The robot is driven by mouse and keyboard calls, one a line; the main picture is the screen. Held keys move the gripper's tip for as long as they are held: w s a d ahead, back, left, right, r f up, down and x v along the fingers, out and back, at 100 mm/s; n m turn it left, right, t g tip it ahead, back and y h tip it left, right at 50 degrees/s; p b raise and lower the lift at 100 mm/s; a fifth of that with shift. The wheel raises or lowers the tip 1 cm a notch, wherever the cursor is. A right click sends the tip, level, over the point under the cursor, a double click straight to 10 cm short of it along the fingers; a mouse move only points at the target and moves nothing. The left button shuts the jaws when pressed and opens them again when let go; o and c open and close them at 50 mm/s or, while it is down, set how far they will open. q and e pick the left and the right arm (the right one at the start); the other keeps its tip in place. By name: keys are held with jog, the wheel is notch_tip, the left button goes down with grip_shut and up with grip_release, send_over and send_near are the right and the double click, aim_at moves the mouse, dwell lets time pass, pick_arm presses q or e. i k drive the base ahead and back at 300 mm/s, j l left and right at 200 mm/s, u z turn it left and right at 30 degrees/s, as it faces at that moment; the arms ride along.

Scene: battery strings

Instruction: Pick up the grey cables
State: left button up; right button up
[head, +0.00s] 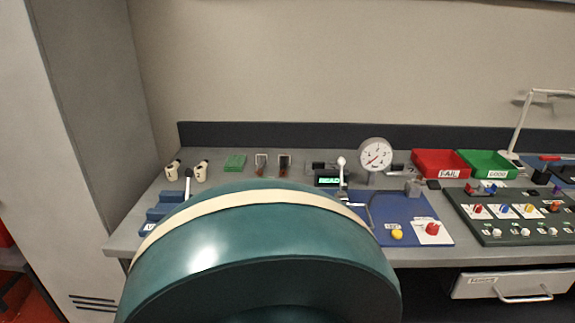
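I cannot pick out any other grey cables. Neither of my grippers is in the head view. A large rounded teal form with a cream band fills the lower middle and hides part of the bench.
The grey bench (126,238) carries a dial gauge (375,154), a red FAIL bin (440,162), a green GOOD bin (487,162) and a dark green panel with knobs (490,232). A blue fixture (158,212) stands at left. A drawer (503,284) is below right.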

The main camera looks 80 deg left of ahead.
aim_at(261, 164)
jog(key=u, duration=2.7)
